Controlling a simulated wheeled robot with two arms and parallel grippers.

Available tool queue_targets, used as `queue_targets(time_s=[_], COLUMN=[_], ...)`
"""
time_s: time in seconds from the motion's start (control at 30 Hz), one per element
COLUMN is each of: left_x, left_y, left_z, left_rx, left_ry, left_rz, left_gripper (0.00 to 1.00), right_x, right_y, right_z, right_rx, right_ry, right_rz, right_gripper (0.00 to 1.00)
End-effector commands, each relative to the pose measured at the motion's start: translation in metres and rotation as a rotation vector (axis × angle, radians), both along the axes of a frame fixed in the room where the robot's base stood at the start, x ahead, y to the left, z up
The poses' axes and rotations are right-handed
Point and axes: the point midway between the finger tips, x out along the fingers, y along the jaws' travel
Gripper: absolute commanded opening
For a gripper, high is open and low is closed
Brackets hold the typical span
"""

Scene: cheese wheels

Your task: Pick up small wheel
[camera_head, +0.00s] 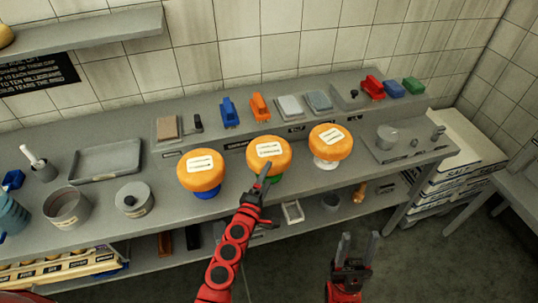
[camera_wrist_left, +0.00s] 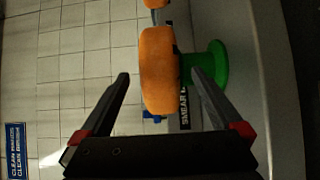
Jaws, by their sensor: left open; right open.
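Three orange cheese wheels with white labels stand in a row along the counter, each on a coloured stand. The left wheel (camera_head: 201,171) is on a blue stand (camera_head: 207,193). The middle wheel (camera_head: 269,153) is on a green stand (camera_wrist_left: 218,68). The right wheel (camera_head: 331,141) is on a white stand (camera_head: 326,163). They look similar in size. My left gripper (camera_head: 267,172) is open in front of the middle wheel. In the left wrist view that wheel (camera_wrist_left: 158,70) lies ahead between the spread fingers, not gripped. My right gripper (camera_head: 358,246) is open and empty, low in front of the counter.
A metal scale-like device (camera_head: 404,143) stands at right. Coloured blocks and brushes line the raised back ledge.

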Motion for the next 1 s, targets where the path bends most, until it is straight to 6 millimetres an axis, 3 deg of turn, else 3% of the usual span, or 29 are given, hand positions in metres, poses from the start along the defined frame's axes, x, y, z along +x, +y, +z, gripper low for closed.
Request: queue_targets(time_s=[0.2,0.47,1.0], left_x=[0.023,0.025,0.025], left_y=[-0.009,-0.009,-0.009], left_z=[0.000,0.001,0.001], left_rx=[-0.001,0.000,0.000], left_ry=[-0.001,-0.001,-0.001], left_rz=[-0.001,-0.001,-0.001], left_gripper=[1.00,1.00,0.03], right_x=[0.000,0.000,0.000], right_y=[0.000,0.000,0.000], right_z=[-0.006,-0.005,-0.005], right_rx=[0.000,0.000,0.000], right_ry=[0.000,0.000,0.000], right_rz=[0.000,0.000,0.000], right_gripper=[0.50,0.50,0.50])
